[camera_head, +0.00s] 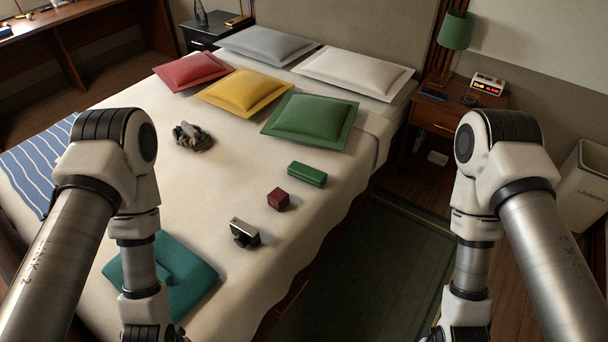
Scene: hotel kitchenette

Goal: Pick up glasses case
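A long green case (307,174) with rounded edges, which looks like the glasses case, lies closed on the white bed (220,190), near its right edge and in front of the green pillow. Nothing touches it. My two arms come in from the left and right and bend down out of the bottom of the picture. Both grippers are outside the view, so their state is hidden.
A dark red box (278,199) and a black and silver object (244,233) lie near the case. A crumpled grey cloth (192,137), a teal folded item (162,275) and several pillows are also on the bed. A nightstand (452,122) stands right.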

